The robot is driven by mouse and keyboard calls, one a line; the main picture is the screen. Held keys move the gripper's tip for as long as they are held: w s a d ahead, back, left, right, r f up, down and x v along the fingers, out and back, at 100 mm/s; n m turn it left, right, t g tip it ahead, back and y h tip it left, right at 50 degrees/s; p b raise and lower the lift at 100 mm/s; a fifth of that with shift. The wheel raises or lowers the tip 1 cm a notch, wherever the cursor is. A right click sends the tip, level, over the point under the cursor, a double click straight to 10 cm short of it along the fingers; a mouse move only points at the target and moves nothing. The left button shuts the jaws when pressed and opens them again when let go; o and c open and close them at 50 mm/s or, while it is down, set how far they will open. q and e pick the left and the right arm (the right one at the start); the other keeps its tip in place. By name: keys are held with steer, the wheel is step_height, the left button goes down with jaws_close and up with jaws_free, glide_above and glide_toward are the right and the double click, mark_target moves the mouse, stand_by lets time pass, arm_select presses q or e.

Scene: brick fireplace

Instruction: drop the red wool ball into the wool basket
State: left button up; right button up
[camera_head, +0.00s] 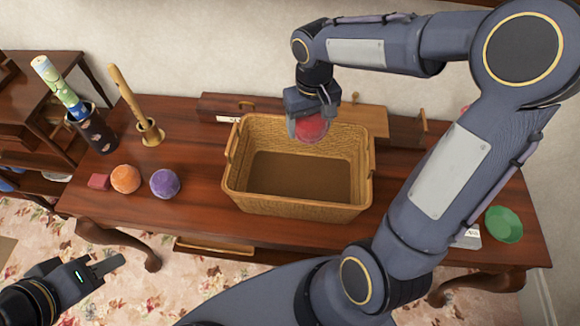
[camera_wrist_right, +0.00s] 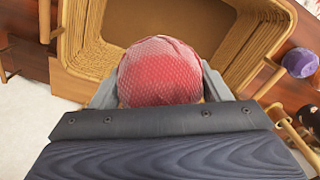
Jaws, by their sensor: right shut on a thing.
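The red wool ball (camera_head: 311,128) is held between the fingers of my right gripper (camera_head: 312,118), at the far side of the wool basket (camera_head: 295,208). In the right wrist view the red wool ball (camera_wrist_right: 160,70) fills the space between the two fingers, with the basket (camera_wrist_right: 85,45) behind it. The basket is a tan woven box with two side handles, standing on the wooden table. Its visible floor is bare. My left gripper (camera_head: 104,268) is at the lower left, off the table's front; its finger opening is unclear.
An orange ball (camera_head: 125,179), a purple ball (camera_head: 165,183) and a small red block (camera_head: 98,182) lie left of the basket. A dark holder (camera_head: 95,132) and a brass mortar (camera_head: 150,133) stand behind them. A green bowl (camera_head: 503,225) is at the right.

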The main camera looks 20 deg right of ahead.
step_height(320, 180, down, 6)
steer(key=b, duration=0.4)
steer(key=shift+r, duration=0.25)
steer(key=o, duration=1)
step_height(320, 180, up, 8)
steer(key=shift+f, duration=0.1)
